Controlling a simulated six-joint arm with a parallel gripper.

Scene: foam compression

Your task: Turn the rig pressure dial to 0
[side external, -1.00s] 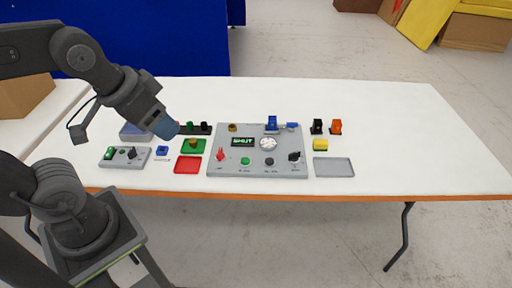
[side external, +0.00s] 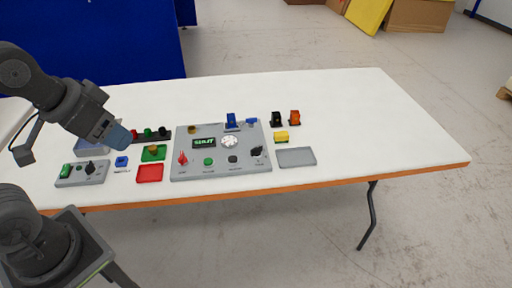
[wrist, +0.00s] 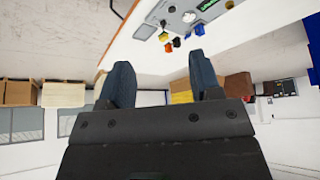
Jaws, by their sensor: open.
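The grey rig panel (side external: 222,172) lies flat on the white table. It has a green-lit display reading SHUT (side external: 204,143), a round white gauge (side external: 229,142), a red knob (side external: 183,159) at its left front and a black knob (side external: 257,152) at its right front. The labels are too small to read, so I cannot tell which knob is the pressure dial or its setting. My gripper (side external: 121,136) hangs above the table, left of the panel and apart from it. In the wrist view my gripper (wrist: 160,68) is open and empty, with part of the panel (wrist: 174,14) beyond.
A small grey box with a black knob (side external: 89,166) stands left. Green (side external: 154,153) and red (side external: 150,173) trays lie between it and the panel. Right of the panel are a grey tray (side external: 297,157), a yellow block (side external: 281,137) and black and orange pieces. The table's right side is clear.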

